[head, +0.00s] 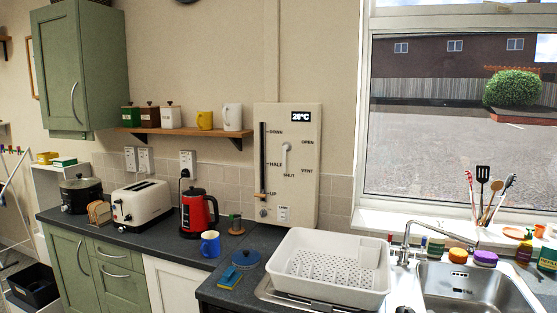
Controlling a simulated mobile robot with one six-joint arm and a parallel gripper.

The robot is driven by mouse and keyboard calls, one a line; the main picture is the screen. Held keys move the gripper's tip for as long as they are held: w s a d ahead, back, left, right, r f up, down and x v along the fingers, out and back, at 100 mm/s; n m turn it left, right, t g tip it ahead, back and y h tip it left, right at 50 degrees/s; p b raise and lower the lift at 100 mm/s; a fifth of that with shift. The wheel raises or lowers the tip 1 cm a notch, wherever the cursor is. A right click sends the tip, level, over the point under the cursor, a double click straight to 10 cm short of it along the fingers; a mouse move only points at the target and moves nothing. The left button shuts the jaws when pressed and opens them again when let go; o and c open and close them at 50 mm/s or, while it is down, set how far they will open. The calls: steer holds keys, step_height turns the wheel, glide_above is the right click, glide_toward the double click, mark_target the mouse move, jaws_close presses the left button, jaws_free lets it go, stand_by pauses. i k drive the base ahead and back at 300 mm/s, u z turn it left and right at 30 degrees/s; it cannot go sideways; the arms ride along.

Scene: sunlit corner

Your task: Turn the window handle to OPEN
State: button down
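A cream control panel (301,205) stands upright against the wall at the back of the counter, left of the window. A small white handle (286,152) sits on its upper middle, with a rounded top and a thin lever hanging down toward the SHUT label (289,175). The OPEN label (307,142) is to the upper right of the handle, and another label, perhaps VENT, is at the lower right. A dark vertical slider track (263,155) with an orange tab near UP is on the panel's left. My gripper is not in view.
A white dish rack (335,262) stands in front of the panel, beside the sink (470,285) and tap. A red kettle (197,212), blue mug (210,244) and toaster (141,204) stand to the left. A shelf (185,132) with canisters and mugs juts from the wall left of the panel.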

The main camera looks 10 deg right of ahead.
mark_target(287, 147)
steer(key=i, duration=0.65)
steer(key=z, duration=0.05)
steer(key=k, duration=1.35)
steer(key=u, duration=0.4)
steer(key=i, duration=1.3)
steer(key=u, duration=0.4)
